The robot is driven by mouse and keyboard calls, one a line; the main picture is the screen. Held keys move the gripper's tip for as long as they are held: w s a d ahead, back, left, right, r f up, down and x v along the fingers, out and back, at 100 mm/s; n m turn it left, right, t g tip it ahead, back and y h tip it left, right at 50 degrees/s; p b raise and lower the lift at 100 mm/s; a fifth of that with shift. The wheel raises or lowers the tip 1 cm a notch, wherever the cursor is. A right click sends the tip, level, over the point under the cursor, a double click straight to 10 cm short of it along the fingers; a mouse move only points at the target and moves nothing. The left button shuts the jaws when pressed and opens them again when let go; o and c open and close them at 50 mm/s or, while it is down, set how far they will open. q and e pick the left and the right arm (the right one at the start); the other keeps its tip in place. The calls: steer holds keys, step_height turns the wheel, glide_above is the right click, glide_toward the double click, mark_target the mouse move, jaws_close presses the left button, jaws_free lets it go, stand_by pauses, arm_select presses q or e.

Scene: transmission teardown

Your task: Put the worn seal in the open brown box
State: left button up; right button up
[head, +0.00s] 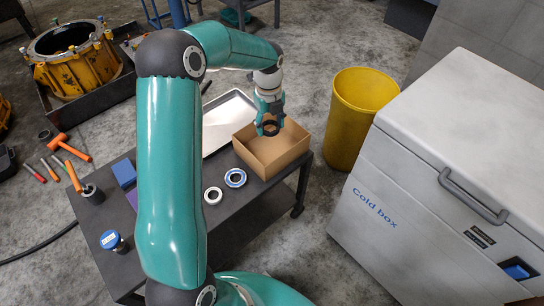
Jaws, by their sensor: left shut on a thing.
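The worn seal (270,132) looks like a dark ring. My left gripper (269,120) is shut on it and holds it over the open brown box (284,161). The brown box stands on the dark table at its far right end, with its top open and its bare inside showing. The seal appears above the box opening, and its exact height over the floor of the box is hard to tell. My right gripper is not in view.
A metal tray (229,112) lies beside the box. A yellow bin (358,118) and the large white cold box (447,170) stand to the right. My left arm hides part of the table.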

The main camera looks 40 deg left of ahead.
mark_target(271, 160)
arm_select(q)
step_height(271, 160, down, 16)
steer(key=shift+r+b, duration=0.2)
steer(key=shift+b, duration=0.45)
steer(key=o, duration=1.3)
steer(key=shift+f, duration=0.1)
steer(key=shift+o, duration=0.2)
steer(key=shift+r, duration=0.2)
step_height(271, 160, up, 12)
steer(key=p, duration=0.1)
steer(key=shift+a+f, duration=0.1)
